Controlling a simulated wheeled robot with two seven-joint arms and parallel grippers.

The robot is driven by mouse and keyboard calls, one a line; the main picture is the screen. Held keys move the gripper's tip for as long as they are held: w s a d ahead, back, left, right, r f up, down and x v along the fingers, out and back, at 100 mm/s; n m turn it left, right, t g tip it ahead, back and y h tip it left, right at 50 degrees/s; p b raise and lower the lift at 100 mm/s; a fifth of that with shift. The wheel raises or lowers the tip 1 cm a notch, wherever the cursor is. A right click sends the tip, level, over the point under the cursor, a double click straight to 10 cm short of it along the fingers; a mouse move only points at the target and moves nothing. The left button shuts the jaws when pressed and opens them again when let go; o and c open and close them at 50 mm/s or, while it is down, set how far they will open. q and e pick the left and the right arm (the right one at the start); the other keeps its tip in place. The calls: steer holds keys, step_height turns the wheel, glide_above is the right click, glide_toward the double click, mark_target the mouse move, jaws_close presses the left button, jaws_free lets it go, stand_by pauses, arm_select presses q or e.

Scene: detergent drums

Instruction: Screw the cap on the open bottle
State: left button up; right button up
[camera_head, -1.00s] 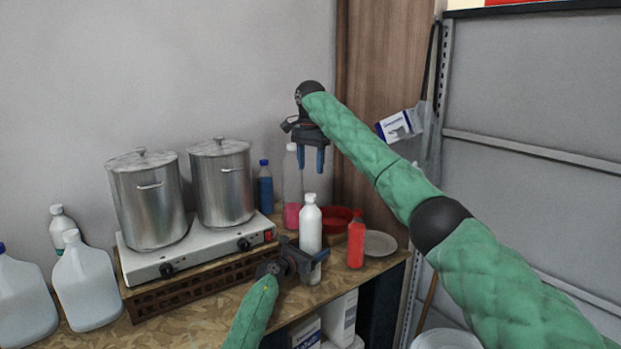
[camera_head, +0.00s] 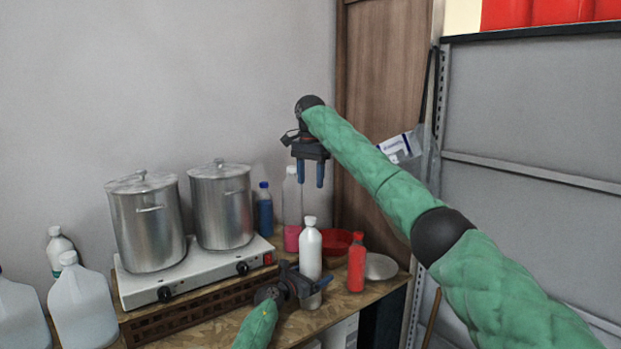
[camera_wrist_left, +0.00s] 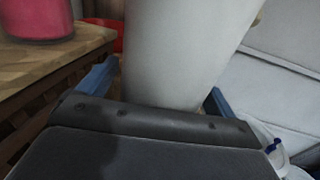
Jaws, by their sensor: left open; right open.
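A white bottle (camera_head: 311,256) stands upright near the table's front edge. Its narrow top is white; I cannot tell whether that is a cap or a bare neck. My left gripper (camera_head: 306,284) is open around its lower part, and in the left wrist view the bottle (camera_wrist_left: 180,50) stands between the blue fingers. I cannot tell whether they touch it. My right gripper (camera_head: 310,184) is open, pointing down, above and behind the white bottle, with nothing visibly held. A red bottle (camera_head: 356,264) with a red top stands to the right. No loose cap is visible.
A clear bottle with pink liquid (camera_head: 292,236) and a blue bottle (camera_head: 264,212) stand behind. A red bowl (camera_head: 335,240) and a pale plate (camera_head: 381,267) are at the right. Two steel pots (camera_head: 147,228) stand on a hotplate (camera_head: 203,278); jugs (camera_head: 83,306) are at left.

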arm_select(q)
steer(key=shift+s+a+f, duration=0.1)
steer(key=shift+s+a, duration=0.15)
steer(key=shift+a, duration=0.1)
steer(key=b+v, duration=0.2)
steer(key=v, duration=0.5)
steer(key=shift+b, duration=0.3)
